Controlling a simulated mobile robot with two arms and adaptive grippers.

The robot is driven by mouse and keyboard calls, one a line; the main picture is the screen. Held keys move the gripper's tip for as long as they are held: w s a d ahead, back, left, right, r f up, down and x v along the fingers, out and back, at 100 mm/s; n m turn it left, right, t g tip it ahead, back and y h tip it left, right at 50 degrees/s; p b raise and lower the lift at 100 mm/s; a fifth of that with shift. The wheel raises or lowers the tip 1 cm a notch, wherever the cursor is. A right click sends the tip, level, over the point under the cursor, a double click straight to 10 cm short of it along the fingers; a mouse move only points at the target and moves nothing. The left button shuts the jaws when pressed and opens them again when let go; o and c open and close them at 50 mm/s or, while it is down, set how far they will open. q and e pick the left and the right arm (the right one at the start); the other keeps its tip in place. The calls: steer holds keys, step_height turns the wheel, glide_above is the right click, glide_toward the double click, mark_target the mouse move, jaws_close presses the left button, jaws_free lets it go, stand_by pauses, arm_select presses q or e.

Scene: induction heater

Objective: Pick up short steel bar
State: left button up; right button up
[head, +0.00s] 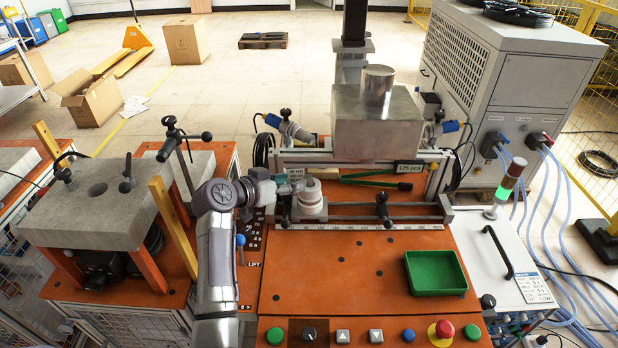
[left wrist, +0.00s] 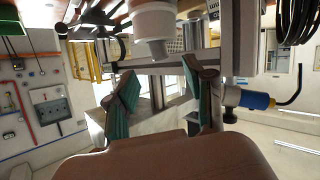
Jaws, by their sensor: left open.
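My left gripper (head: 291,187) is in the middle of the head view, close to the left side of a white round piece (head: 312,203) on the orange bench. In the left wrist view the gripper's two green-padded fingers (left wrist: 158,92) stand apart with nothing between them. The white round piece (left wrist: 153,20) shows there above the fingertips, with a narrower pale grey end (left wrist: 157,49) pointing toward the gap. I cannot tell whether this end is the short steel bar. No other short bar is clearly recognisable. My right gripper is not in view.
A rail with a scale (head: 360,227) runs along the bench beside the white piece. A metal block with a cylinder on top (head: 378,110) stands behind. A green tray (head: 436,290) sits at the front right. Grey slabs (head: 88,195) are on the left. The orange bench middle is mostly clear.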

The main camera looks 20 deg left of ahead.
mark_target(306, 177)
arm_select(q)
steer(key=shift+w+d+f, duration=0.15)
steer(key=shift+w+d, duration=0.05)
steer(key=shift+w, duration=0.15)
steer(key=shift+w+d+p, duration=0.35)
steer(key=shift+w+p, duration=0.25)
steer(key=shift+w, duration=0.05)
steer(key=p+x, duration=0.1)
steer(key=x, duration=0.2)
steer(key=shift+f, duration=0.2)
steer(key=shift+w+f, duration=0.15)
steer(key=shift+w, duration=0.1)
steer(key=shift+c, duration=0.2)
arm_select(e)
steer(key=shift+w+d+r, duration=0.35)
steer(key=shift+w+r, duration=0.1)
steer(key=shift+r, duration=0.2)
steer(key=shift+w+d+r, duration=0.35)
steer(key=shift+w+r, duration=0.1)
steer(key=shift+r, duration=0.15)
arm_select(q)
jaws_close()
